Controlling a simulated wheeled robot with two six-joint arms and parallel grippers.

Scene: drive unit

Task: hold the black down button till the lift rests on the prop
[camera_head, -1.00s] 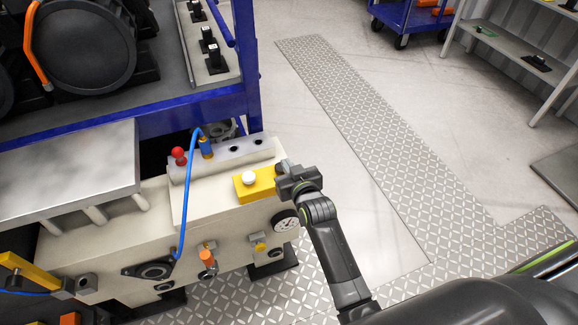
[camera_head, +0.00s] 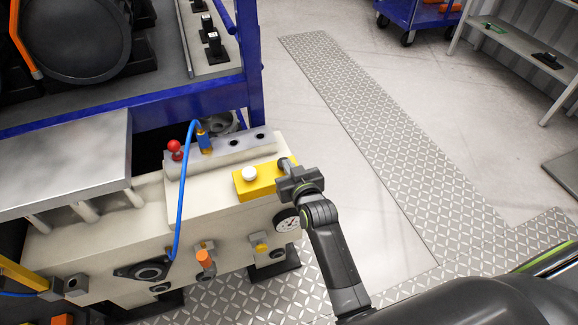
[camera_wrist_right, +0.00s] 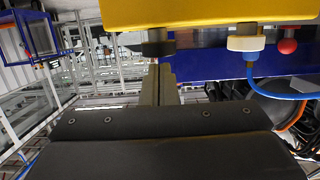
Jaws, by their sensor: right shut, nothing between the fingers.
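A yellow button box (camera_head: 258,180) with a white button (camera_head: 249,174) sits on the cream machine. In the right wrist view, the box (camera_wrist_right: 210,10) is at the top, and a black button (camera_wrist_right: 158,46) and the white button (camera_wrist_right: 245,40) stick out from it. My right gripper (camera_head: 286,164) is at the box's right end, where it hides the black button in the head view. In the wrist view its shut, empty fingers (camera_wrist_right: 158,80) line up with the black button; I cannot tell whether they touch it. The lift and prop cannot be clearly identified. My left gripper is out of view.
A red knob (camera_head: 174,147) and a blue hose (camera_head: 183,190) stand left of the box. A blue frame (camera_head: 190,105) rises behind, and a grey metal plate (camera_head: 65,160) lies left.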

